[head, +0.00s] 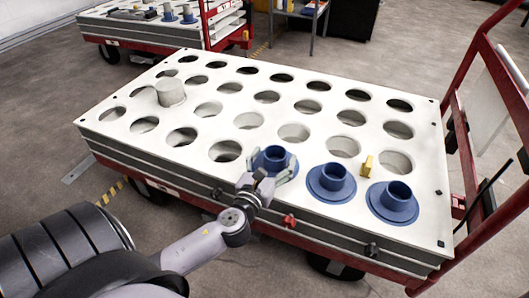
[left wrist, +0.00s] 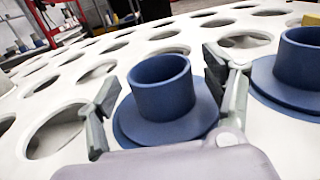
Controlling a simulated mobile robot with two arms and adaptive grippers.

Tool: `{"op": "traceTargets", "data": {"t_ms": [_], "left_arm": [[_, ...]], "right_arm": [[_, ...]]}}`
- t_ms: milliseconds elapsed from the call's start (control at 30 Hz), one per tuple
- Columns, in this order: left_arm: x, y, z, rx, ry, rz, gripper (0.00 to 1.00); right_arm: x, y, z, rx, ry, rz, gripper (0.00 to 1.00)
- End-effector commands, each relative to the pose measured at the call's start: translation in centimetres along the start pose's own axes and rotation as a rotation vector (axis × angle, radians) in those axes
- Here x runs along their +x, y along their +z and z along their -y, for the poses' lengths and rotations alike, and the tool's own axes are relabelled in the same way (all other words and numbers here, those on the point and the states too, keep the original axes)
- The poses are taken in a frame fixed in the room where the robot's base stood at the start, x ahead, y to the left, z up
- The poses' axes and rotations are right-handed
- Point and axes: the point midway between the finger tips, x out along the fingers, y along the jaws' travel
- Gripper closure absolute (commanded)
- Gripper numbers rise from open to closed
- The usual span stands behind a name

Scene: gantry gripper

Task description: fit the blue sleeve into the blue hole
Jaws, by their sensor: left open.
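Several blue flanged sleeves are in view. The leftmost blue sleeve (head: 274,157) stands upright near the front edge of the white perforated board (head: 225,188). My left gripper (head: 274,168) is open, with its fingers on either side of that sleeve. In the left wrist view the same sleeve (left wrist: 162,88) stands between the two spread fingers, above its wide round flange. I cannot tell whether the fingers touch it. Two more blue sleeves, a middle one (head: 332,178) and a right one (head: 396,196), stand to its right. I see no hole that is blue. My right gripper is not in view.
The board has rows of empty round holes and lies on a red cart. A pale cylinder (head: 171,92) stands at its left; a small yellow block (head: 367,165) is near the right sleeves. A red cart handle (head: 466,100) rises at right. Another loaded cart (head: 140,28) stands behind.

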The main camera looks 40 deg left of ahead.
Motion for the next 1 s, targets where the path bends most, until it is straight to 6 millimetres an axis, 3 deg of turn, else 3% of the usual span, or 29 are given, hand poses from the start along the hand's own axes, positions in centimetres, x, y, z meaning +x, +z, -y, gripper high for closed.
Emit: {"op": "traceTargets", "data": {"t_ms": [300, 500, 1000], "left_arm": [[-6.8, 0.0, 0.0, -0.001, 0.001, -0.001, 0.25], [-9.6, 0.1, 0.0, -0.001, 0.001, 0.003, 0.25], [-10.4, 0.3, 0.0, -0.001, 0.0, 0.008, 0.25]], "right_arm": [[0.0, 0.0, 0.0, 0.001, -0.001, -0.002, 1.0], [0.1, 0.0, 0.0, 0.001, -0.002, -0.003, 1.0], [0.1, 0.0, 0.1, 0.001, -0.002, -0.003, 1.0]]}}
